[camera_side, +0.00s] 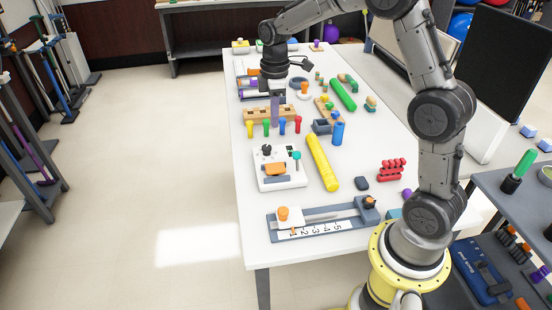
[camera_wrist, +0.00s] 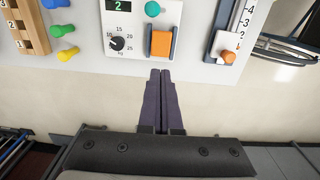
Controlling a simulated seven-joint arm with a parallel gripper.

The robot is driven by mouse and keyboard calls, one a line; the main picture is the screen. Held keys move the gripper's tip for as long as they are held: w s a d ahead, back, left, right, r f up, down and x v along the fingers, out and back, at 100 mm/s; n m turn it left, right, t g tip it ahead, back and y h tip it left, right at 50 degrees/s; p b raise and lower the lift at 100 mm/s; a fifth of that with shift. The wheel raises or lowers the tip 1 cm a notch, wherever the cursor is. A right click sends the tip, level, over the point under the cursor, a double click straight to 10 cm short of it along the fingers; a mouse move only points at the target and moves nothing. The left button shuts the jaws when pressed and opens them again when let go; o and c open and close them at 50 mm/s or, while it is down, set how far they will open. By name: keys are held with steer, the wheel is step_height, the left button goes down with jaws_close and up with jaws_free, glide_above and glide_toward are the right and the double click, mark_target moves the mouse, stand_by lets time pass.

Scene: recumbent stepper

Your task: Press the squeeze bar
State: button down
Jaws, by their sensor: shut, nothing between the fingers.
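The squeeze bar appears to be the orange block on a white device (camera_side: 293,180). The orange bar (camera_side: 275,169) shows on the device's front part in the side view, and the bar (camera_wrist: 161,43) is at top centre in the wrist view, beside a blue-grey piece. The device also carries a black dial, a teal knob and a small display reading 2. My gripper (camera_side: 275,123) points down with purple-grey fingers above the table, farther back than the device. In the wrist view my gripper (camera_wrist: 160,72) is shut and empty, its tips just below the bar in the picture and apart from it.
A wooden peg block (camera_side: 257,115) with several coloured pegs stands behind the device. A yellow roller (camera_side: 322,162) lies to its right. A numbered slider board (camera_side: 325,218) lies in front. The floor left of the table (camera_side: 243,205) is clear.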

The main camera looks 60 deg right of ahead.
mark_target(276, 167)
steer(key=shift+s+d+f, duration=0.1)
steer(key=shift+d+f, duration=0.1)
steer(key=shift+f, duration=0.15)
step_height(276, 167, down, 14)
stand_by(0.6)
